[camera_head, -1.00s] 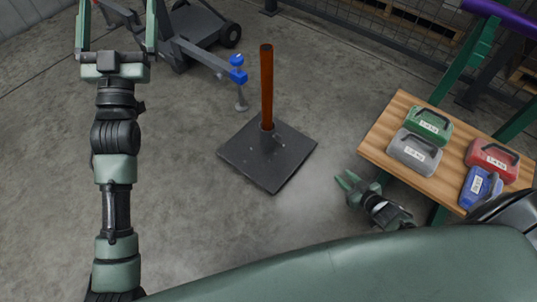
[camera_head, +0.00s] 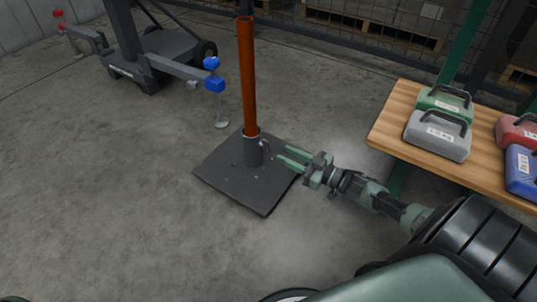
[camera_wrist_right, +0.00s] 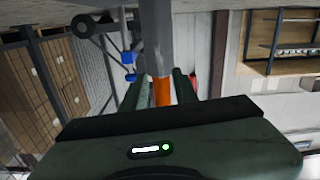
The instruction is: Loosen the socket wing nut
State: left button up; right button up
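An orange pole (camera_head: 247,75) stands upright in a dark grey socket (camera_head: 253,152) on a square black base plate (camera_head: 232,178). A small grey part, which looks like the wing nut (camera_head: 266,146), sticks out from the socket's right side. My right gripper (camera_head: 283,155) is just right of it, over the plate's edge, with its fingers apart and pointing at the socket. In the right wrist view the grey socket (camera_wrist_right: 155,38) and the orange pole (camera_wrist_right: 162,90) show between the two fingers. The wing nut cannot be made out there. My left gripper is not in view.
The floor at the front left is clear.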

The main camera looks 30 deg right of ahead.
aim_at(264, 145)
jog(key=b+x, duration=0.3)
jog(key=x, duration=0.3)
jog(key=shift+w, duration=0.1)
grip_shut()
